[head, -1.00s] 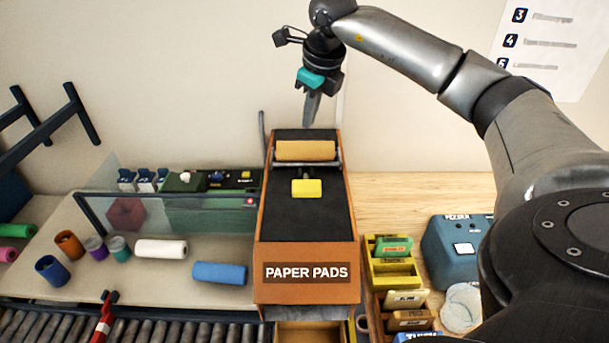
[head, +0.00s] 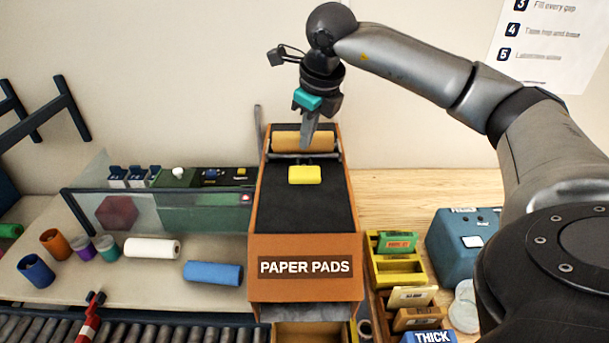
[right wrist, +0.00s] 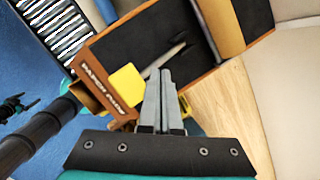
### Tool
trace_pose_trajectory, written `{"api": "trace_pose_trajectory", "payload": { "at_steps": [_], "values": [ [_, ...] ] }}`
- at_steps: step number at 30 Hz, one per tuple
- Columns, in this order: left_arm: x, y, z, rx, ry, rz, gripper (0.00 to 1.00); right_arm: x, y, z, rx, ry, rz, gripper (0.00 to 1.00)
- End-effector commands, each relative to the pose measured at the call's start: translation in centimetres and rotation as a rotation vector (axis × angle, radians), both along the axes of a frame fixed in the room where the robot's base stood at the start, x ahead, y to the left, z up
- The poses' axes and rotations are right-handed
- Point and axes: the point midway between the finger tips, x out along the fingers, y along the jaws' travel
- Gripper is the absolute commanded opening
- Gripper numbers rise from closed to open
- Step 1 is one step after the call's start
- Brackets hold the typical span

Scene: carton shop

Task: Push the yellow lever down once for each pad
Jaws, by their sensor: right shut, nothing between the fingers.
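The orange paper pads dispenser (head: 305,246) stands in the middle of the bench, with a dark top and a roll of brown paper (head: 300,141) at its back. The yellow lever (head: 305,174) sits on its dark top; it also shows in the right wrist view (right wrist: 126,83). My right gripper (head: 308,143) is shut and empty, pointing down above the back of the dispenser, near the roll and behind the lever. In the right wrist view its fingers (right wrist: 161,75) are together beside the lever; I cannot tell that they touch it. My left gripper is out of view.
A yellow drawer (head: 305,334) shows below the dispenser. Card bins (head: 400,265) and a blue box (head: 464,240) stand at the right. A clear panel (head: 150,212), white roll (head: 152,248) and blue roll (head: 212,272) are at the left. A roller conveyor (head: 170,331) runs in front.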

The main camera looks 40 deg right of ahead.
Motion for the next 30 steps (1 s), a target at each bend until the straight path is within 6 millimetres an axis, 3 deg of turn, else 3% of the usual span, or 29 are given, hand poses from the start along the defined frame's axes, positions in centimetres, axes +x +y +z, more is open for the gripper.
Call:
{"api": "trace_pose_trajectory", "payload": {
  "at_steps": [6,30],
  "values": [
    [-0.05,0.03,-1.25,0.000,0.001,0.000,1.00,-0.49,0.37,-1.21,-0.001,0.000,0.000,0.00],
    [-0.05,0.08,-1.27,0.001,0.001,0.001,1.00,-0.53,0.44,-1.24,-0.001,-0.001,0.000,0.00]
  ]
}}
